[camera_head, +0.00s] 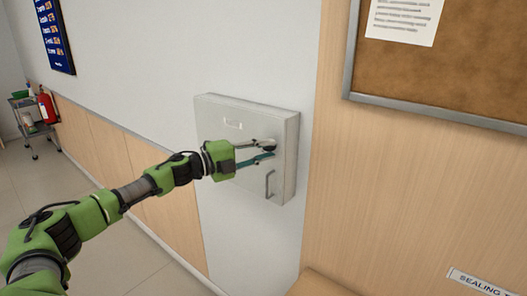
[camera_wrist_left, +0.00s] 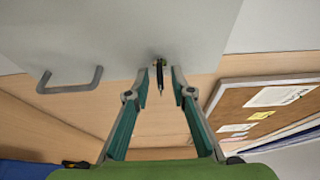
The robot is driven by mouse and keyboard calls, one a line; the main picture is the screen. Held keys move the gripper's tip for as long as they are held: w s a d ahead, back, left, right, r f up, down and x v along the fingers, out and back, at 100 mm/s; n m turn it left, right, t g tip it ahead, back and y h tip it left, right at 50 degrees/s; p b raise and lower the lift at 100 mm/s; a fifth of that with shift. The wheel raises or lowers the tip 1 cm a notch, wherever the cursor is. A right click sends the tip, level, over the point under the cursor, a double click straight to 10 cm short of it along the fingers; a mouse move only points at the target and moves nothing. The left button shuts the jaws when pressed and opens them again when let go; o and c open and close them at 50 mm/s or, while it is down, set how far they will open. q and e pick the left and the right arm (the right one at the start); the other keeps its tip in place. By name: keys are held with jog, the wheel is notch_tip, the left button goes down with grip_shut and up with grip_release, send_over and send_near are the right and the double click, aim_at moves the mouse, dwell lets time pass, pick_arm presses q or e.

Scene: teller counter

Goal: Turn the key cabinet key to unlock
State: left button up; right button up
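The pale grey key cabinet (camera_head: 218,122) hangs on the wall with its door closed. A U-shaped handle (camera_head: 270,184) is on the door's right side, below my left gripper (camera_head: 271,149). The handle also shows at the left of the left wrist view (camera_wrist_left: 70,83). The small dark key (camera_wrist_left: 160,74) sticks out from its brassy lock in the door. In the left wrist view my left gripper (camera_wrist_left: 160,77) has its fingertips on either side of the key, with a gap on both sides. In the head view the fingers mostly hide the key. My right gripper is not in view.
A cork board (camera_head: 465,70) with papers hangs on the wood-panelled wall at right. A sealing sign (camera_head: 480,282) is at the lower right. A red fire extinguisher (camera_head: 47,106) and a small trolley (camera_head: 30,126) stand far left. The floor in front is clear.

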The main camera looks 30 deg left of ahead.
pick_arm(q)
jog(key=shift+s, duration=0.1)
jog(key=v, duration=0.7)
jog(key=shift+s, duration=0.15)
jog(key=shift+a, duration=0.1)
dwell(0.6)
